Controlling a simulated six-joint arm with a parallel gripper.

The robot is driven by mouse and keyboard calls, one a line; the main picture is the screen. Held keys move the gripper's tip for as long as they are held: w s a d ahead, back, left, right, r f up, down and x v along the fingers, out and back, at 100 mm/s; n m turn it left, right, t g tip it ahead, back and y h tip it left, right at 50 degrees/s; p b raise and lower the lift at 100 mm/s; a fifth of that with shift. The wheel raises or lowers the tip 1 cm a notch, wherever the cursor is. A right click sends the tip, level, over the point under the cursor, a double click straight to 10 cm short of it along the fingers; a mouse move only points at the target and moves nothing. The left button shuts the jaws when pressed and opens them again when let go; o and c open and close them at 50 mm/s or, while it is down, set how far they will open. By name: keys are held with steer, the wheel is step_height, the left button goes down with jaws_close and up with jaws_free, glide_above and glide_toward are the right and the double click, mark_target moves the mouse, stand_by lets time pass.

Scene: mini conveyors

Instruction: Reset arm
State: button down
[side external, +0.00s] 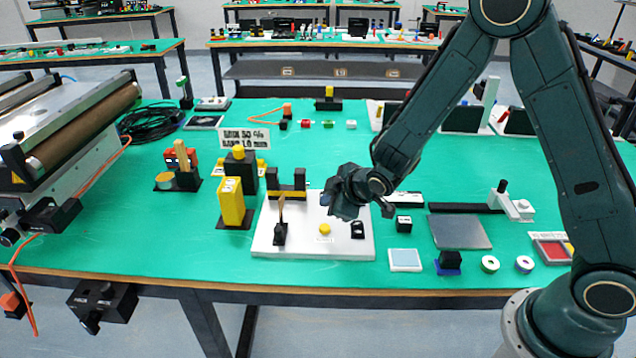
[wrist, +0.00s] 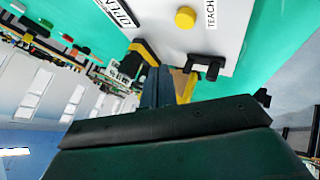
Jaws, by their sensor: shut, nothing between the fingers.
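My gripper (side external: 327,197) hangs at the end of my bent dark green arm, above the back right part of a white control panel (side external: 345,246). It looks clear of the panel surface. In the wrist view my gripper (wrist: 157,86) shows as blue-grey fingers close together with nothing between them. The panel carries a yellow button (side external: 324,229), a black rocker switch (side external: 358,230) and an upright lever with a tan handle (side external: 281,213). In the wrist view the yellow button (wrist: 185,18) sits near a label reading TEACH, with a black handle-like part (wrist: 205,66) beside it.
A yellow block (side external: 232,202) and a black two-post stand (side external: 287,184) are left of my gripper. A grey plate (side external: 460,232), a pale blue pad (side external: 405,260) and small rolls (side external: 489,264) lie to the right. A roller conveyor (side external: 90,125) fills the left. Green tabletop (side external: 130,225) is bare at front left.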

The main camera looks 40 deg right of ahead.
steer(key=s+d+r+m+g, duration=0.1)
steer(key=s+d+r+m, duration=0.15)
steer(key=s+r, duration=0.45)
steer(key=s+d+r+m+g, duration=0.1)
steer(key=s+r+m, duration=0.3)
steer(key=r, duration=0.5)
steer(key=s+r+m, duration=0.1)
steer(key=s+r, duration=0.2)
steer(key=s, duration=0.6)
steer(key=s+r+m+g, duration=0.1)
steer(key=s+r, duration=0.1)
steer(key=s, duration=0.8)
steer(key=shift+s+d+r+g, duration=0.25)
steer(key=shift+d+r+g, duration=0.05)
steer(key=shift+d+r, duration=0.1)
